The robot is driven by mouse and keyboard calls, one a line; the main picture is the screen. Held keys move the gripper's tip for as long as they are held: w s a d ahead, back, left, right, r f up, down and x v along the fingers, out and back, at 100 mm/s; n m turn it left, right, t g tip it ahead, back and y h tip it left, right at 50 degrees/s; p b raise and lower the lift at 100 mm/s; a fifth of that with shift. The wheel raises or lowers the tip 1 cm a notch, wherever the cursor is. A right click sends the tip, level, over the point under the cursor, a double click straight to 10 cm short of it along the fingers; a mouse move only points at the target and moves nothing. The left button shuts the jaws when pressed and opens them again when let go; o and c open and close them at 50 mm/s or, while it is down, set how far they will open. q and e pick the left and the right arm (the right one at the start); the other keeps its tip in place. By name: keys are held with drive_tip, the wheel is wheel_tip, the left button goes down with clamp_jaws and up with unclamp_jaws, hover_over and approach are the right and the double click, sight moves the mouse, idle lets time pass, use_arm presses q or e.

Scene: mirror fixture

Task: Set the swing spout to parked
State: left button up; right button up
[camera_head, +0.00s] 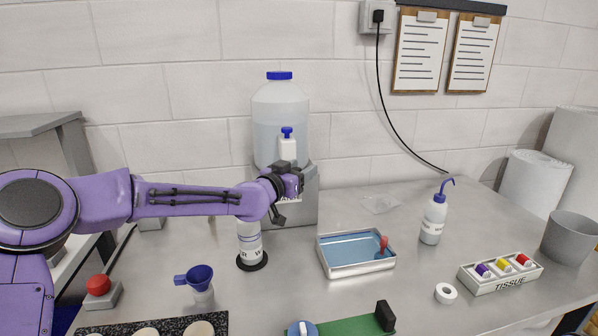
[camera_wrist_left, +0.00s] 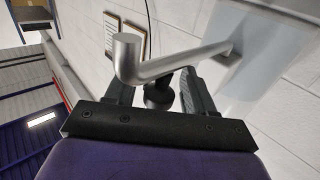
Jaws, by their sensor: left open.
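The swing spout (camera_wrist_left: 185,62) is a bent grey metal tube in the left wrist view. In the head view my left gripper (camera_head: 288,188) is at the front of the grey dispenser stand (camera_head: 306,205), below a white part with a blue knob (camera_head: 287,132). It hides the spout there. My right gripper is not in view.
A large water bottle (camera_head: 280,105) sits on the stand. A labelled white bottle (camera_head: 250,245) stands on a black disc below my left forearm. A blue-lined tray (camera_head: 357,252), a wash bottle (camera_head: 433,220) and a tissue box (camera_head: 500,272) are to the right. A blue funnel (camera_head: 200,278) is front left.

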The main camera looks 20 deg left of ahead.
use_arm(q)
drive_tip(key=b+v, duration=0.3)
drive_tip(key=v, duration=0.7)
drive_tip(key=shift+s, duration=0.25)
